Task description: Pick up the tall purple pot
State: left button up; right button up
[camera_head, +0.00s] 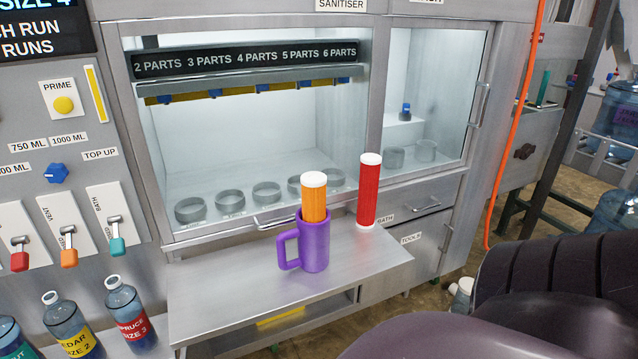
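The purple pot (315,246) is a mug-like vessel with a handle on its left side. It stands upright on the metal shelf (225,280) in front of the glass cabinet. An orange cylinder with a white lid (314,202) rises from the pot's mouth and appears to stand inside it; its lower part is hidden.
A red tube with white ends (368,192) stands behind and right of the pot. Labelled bottles (130,314) stand lower left. The shelf left of the pot is clear. An orange hose (512,130) hangs at right.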

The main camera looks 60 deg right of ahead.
aim_at(312, 238)
jog(key=l, duration=1.3)
jog(key=k, duration=0.05)
